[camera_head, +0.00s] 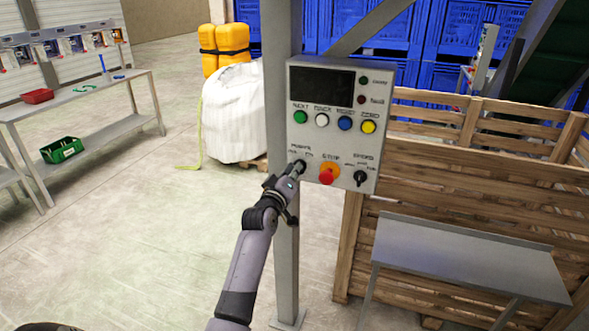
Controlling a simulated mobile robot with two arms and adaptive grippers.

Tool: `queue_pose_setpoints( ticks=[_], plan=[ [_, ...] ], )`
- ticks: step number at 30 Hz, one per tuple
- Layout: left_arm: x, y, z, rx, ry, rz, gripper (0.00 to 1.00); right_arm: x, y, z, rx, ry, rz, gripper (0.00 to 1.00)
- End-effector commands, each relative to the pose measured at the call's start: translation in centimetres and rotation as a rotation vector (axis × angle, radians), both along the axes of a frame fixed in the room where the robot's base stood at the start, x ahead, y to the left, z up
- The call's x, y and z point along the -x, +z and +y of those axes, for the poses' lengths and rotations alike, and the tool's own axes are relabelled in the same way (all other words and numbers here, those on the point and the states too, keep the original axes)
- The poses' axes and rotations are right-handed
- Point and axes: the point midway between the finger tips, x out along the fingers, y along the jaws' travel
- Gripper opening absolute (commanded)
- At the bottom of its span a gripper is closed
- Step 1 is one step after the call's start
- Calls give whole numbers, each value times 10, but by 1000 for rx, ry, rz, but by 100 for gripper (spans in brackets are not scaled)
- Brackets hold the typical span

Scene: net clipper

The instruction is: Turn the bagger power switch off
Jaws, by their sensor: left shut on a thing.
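A grey control box (340,120) is mounted on a grey post in the middle of the view. It has a dark screen, a row of green, white, blue and yellow buttons, a red stop button (326,176) on a yellow base, and a black rotary knob (360,177) at the lower right. My left gripper (297,170) is at the lower left of the panel, shut on the power switch there. The gripper hides most of that switch, so its position cannot be read. My right gripper is not in view.
A wooden crate (470,165) stands behind and right of the box, with a grey metal table (465,258) in front of it. A white bulk bag (233,113) stands behind the post. A workbench (85,97) is at the left. The floor between is clear.

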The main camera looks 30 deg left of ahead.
Motion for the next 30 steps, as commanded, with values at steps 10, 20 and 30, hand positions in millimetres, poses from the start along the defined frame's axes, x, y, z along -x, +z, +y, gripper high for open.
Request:
queue_pose_setpoints(
  ticks=[10,20,30],
  plan=[
    [0,0,0,32,1,-8,0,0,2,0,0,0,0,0],
    [0,0,0,32,1,-8,15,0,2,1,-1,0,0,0],
    [0,0,0,29,0,-7,29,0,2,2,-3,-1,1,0]
  ],
)
